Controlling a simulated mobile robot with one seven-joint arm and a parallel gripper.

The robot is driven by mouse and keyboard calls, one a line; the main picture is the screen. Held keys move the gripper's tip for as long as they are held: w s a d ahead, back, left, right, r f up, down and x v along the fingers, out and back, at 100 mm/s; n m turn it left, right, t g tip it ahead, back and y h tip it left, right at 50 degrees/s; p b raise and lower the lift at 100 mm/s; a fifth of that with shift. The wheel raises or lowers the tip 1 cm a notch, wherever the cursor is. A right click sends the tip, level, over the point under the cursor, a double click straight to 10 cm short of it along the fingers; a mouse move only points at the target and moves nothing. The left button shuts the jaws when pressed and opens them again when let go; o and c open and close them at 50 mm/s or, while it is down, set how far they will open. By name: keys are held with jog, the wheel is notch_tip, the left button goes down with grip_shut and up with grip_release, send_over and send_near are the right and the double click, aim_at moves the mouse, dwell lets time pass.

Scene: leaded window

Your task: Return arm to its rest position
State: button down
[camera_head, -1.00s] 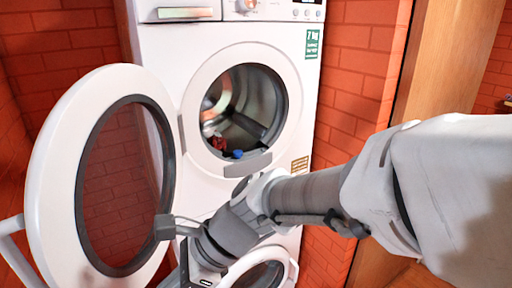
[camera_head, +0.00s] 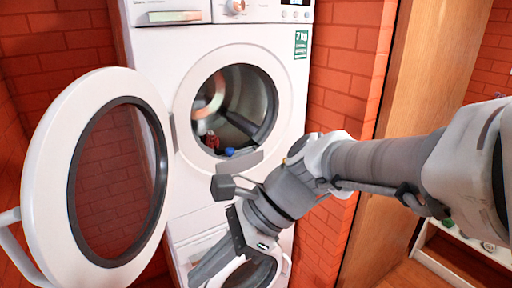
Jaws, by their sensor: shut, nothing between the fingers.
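My arm reaches in from the right, and my gripper (camera_head: 208,264) points down and left at the bottom of the view. It is shut and empty, in front of the lower machine. It is clear of the open round door (camera_head: 50,180) of the upper washing machine (camera_head: 160,60), to its right. A red item (camera_head: 210,140) and a blue item (camera_head: 230,152) lie inside that machine's drum, near the opening's lower edge.
A lower machine with a round door (camera_head: 252,274) stands below and is partly hidden by my arm. A wooden panel (camera_head: 415,80) stands at the right, in front of brick walls (camera_head: 345,90). A white low shelf (camera_head: 465,250) is at the lower right.

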jog(key=d+n+t+h, duration=0.8)
jog(key=d+n, duration=0.6)
jog(key=d, duration=1)
jog(key=shift+w+f+t+h, duration=0.25)
jog(key=shift+w+t+h, duration=0.05)
jog(key=shift+w, duration=0.15)
